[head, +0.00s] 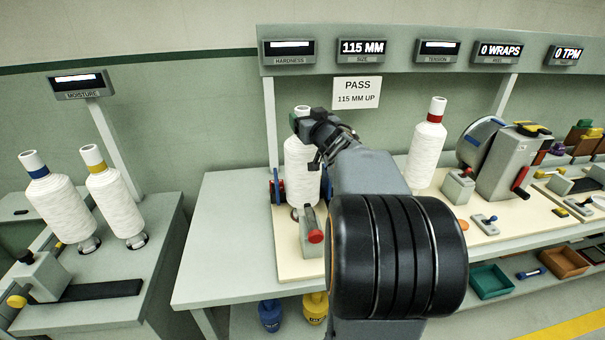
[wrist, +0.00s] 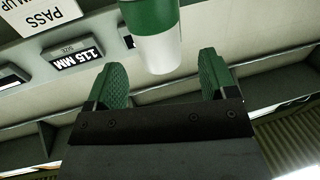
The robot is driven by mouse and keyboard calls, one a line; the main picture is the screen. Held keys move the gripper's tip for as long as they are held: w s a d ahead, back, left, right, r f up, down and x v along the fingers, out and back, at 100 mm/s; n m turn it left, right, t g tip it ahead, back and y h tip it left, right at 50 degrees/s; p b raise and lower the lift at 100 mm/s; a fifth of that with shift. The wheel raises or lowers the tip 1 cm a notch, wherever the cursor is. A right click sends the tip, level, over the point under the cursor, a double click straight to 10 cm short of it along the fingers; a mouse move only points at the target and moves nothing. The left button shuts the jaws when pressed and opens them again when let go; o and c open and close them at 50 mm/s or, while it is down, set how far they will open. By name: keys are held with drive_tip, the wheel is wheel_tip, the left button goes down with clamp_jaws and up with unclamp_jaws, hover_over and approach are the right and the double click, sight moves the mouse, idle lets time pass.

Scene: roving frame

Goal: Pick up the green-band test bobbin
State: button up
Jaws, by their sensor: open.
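The green-band bobbin (head: 300,180), wound with white yarn, stands upright at the size station, its upper part partly covered by my gripper (head: 304,127). In the wrist view, its green band and white tube end (wrist: 160,48) hang into the top of the picture. My gripper also shows there (wrist: 164,75), with two green finger pads spread wide apart. The tube end lies in line with the gap between them, with clear space on both sides. The gripper is open and holds nothing. My arm hides the area right of the bobbin.
A red-band bobbin (head: 427,150) stands to the right. Blue-band (head: 60,205) and yellow-band (head: 115,200) bobbins stand on the left bench. A red-tipped device (head: 312,236) is in front of the green-band bobbin. A PASS sign (head: 357,92) and the display rail (head: 400,60) are behind.

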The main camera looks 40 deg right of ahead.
drive_tip(key=shift+x, duration=2.2)
drive_tip(key=shift+c, duration=0.3)
clamp_jaws()
drive_tip(key=shift+r, duration=0.1)
